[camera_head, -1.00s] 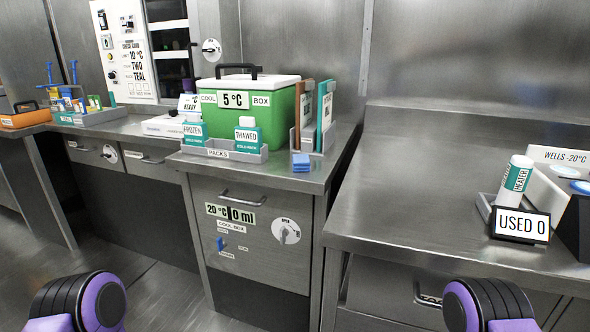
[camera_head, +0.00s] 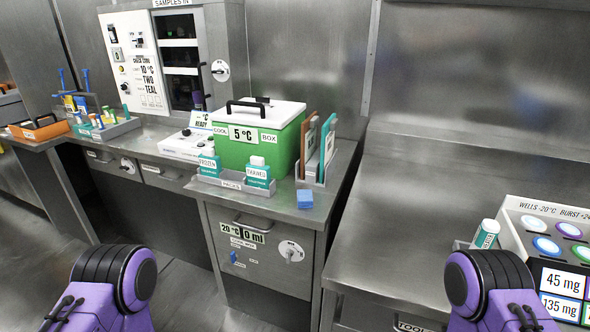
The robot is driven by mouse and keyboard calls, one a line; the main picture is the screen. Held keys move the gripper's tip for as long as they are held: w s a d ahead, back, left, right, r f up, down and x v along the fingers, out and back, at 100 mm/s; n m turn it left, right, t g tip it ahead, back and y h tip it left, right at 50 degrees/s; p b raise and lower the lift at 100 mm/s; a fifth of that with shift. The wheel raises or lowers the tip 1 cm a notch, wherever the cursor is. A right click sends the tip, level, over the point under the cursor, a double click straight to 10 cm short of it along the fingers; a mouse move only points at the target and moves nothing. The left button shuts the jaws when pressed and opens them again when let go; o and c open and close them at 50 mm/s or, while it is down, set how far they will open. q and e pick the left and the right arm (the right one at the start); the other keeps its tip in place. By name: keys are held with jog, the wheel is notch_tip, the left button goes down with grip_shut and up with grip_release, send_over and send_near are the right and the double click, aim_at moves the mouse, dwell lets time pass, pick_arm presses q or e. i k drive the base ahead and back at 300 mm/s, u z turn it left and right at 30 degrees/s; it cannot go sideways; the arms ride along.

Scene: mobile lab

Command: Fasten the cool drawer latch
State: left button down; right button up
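The cool drawer (camera_head: 262,268) is a steel front under the cool box bench, with a bar handle (camera_head: 251,227) and labels reading "20 °C" and "0 ml". It looks shut flush in its cabinet. Its latch (camera_head: 291,251) is a round white dial with a grey knob on the right of the front. The knob's exact angle is too small to read. A small blue part (camera_head: 233,256) sits on the lower left of the front. Only purple and black links of my two arms show at the bottom. Neither gripper is in view, and nothing of mine touches the drawer.
A green cool box (camera_head: 250,155) stands on the bench above, behind a rack (camera_head: 231,184) of bottles. A blue block (camera_head: 304,199) lies near the bench edge. A steel bench (camera_head: 400,240) with a wells unit (camera_head: 515,216) stands right. Floor is clear at left.

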aim_at(289, 253)
jog(key=k, duration=0.3)
jog(key=u, duration=0.7)
jog(key=i, duration=0.6)
jog(key=z, duration=1.8)
